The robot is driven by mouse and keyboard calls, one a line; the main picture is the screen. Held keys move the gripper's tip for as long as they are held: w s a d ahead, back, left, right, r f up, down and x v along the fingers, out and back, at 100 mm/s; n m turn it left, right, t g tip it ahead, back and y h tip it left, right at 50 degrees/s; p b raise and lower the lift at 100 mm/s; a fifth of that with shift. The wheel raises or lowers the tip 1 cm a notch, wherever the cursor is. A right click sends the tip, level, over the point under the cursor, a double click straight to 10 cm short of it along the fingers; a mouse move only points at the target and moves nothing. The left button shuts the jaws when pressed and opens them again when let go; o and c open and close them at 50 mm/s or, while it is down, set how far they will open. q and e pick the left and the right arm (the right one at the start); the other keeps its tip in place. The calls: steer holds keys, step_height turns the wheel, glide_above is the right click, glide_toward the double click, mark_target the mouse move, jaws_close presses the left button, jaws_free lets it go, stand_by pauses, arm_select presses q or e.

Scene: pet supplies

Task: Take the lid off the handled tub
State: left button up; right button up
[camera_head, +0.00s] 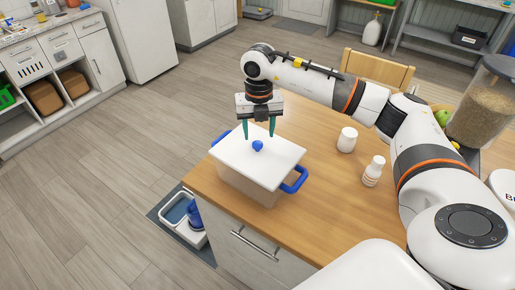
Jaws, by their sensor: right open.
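The handled tub (242,184) stands on the wooden counter near its left corner. It is whitish with blue handles at two opposite sides. Its flat white lid (278,165) lies on top and has a small blue knob (257,146) in the middle. My right gripper (258,136) points down above the lid, with its two green fingers open and apart over the knob. It is empty, and I cannot tell the exact gap between fingertips and knob. My left gripper is not in view.
A white jar (347,139) and a white bottle (373,171) stand on the counter (312,204) right of the tub. A clear container of brown kibble (484,108) stands at the far right. The counter's front right is bare. A blue-and-white item (182,212) sits on the floor mat.

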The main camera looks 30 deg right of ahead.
mark_target(257, 143)
steer(key=f+p, duration=0.2)
steer(key=f, duration=0.1)
steer(key=shift+a+f, duration=0.2)
steer(key=shift+f, duration=0.6)
steer(key=c, duration=1.1)
steer(key=shift+r, duration=0.15)
